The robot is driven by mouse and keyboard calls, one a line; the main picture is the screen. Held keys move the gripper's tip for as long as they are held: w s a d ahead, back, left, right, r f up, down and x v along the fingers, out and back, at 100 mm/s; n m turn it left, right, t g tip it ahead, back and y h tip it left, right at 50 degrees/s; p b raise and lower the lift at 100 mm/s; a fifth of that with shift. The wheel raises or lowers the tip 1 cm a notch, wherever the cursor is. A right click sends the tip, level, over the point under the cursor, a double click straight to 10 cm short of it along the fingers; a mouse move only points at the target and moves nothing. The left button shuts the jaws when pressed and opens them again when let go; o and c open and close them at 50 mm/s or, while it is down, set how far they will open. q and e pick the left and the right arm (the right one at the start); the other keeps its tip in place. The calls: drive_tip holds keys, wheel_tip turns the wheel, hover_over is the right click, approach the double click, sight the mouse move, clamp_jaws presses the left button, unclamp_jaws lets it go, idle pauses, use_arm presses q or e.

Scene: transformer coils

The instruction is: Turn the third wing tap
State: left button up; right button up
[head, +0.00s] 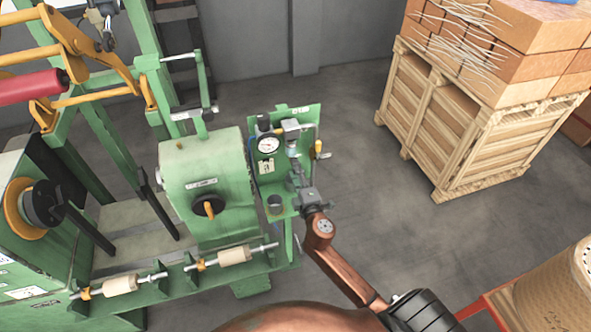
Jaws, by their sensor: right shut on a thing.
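My right gripper (299,184) reaches up from the lower right to the small green panel (299,115) on the machine. It is shut on a small part at the front of the panel, which looks like a wing tap. The fingers hide most of this part, and I cannot tell which tap in the row it is or how far it is turned. My left gripper is not in view.
The panel carries a round gauge (268,144) and a yellow-handled lever (320,150). The green machine housing (205,170) is to the left. A wooden crate (455,120) stands right; grey floor lies between.

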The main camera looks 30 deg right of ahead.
drive_tip(key=shift+n, duration=0.6)
drive_tip(key=o, duration=1.2)
drive_tip(key=shift+c, duration=0.2)
drive_tip(key=shift+s, duration=0.1)
drive_tip(key=v, duration=1.2)
